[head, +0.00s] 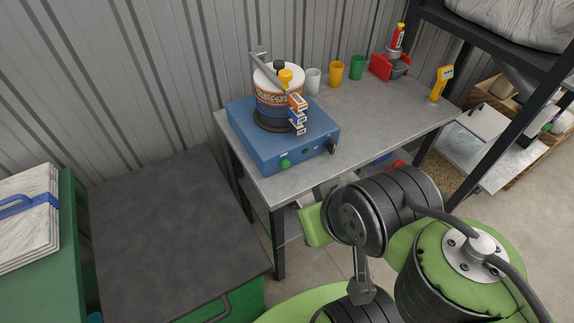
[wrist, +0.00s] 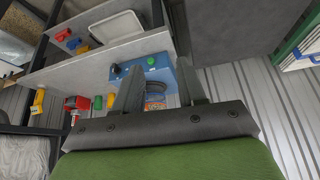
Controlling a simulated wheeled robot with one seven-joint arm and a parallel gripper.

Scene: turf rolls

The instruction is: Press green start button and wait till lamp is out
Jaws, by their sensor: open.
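A blue machine box (head: 245,122) stands on the grey metal workbench (head: 370,112), with a round sieve stack on top. The green start button (head: 285,163) is on its front face, towards the left corner. A small dark round fitting (head: 307,151) sits right of the button; I cannot tell whether it is the lamp or is lit. A black knob (head: 331,146) is farther right. In the wrist view, the green button (wrist: 151,60) shows between the fingers of my gripper (wrist: 159,66). My gripper is open and empty. Contact with the button is not visible.
Several cups, including a yellow one (head: 336,74), stand behind the box, with a red device (head: 382,66) and a yellow handheld tool (head: 440,82) to the right. A dark-topped cabinet (head: 165,225) stands left of the bench. A black shelf frame rises at right.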

